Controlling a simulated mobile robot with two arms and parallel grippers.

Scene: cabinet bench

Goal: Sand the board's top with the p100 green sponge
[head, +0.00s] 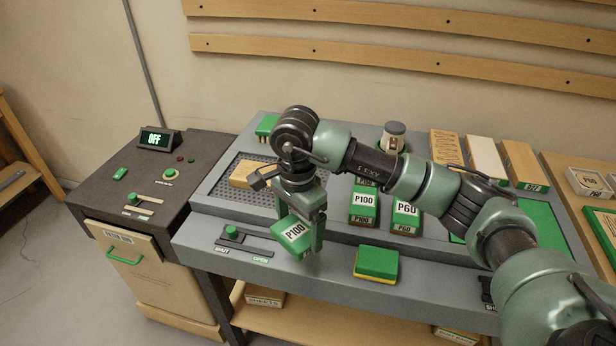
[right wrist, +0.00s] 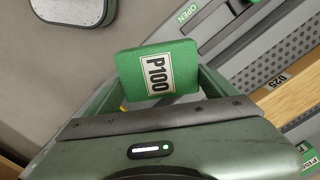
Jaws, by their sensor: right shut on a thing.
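The green sponge labelled P100 (head: 287,238) is tilted between the fingers of my right gripper (head: 303,243), above the front ledge of the bench. In the right wrist view the sponge (right wrist: 157,70) shows its label upward, with a finger on each side. A pale wooden board (head: 241,175) lies on the perforated plate (head: 228,194) at the bench's left, partly hidden by my right arm. The sponge is apart from the board, in front and to the right of it. My left gripper is not in view.
A control box reading OFF (head: 154,139) stands at left. A SHUT/OPEN slider (head: 232,231) sits on the front ledge. Another green sponge (head: 376,263) lies at the front edge.

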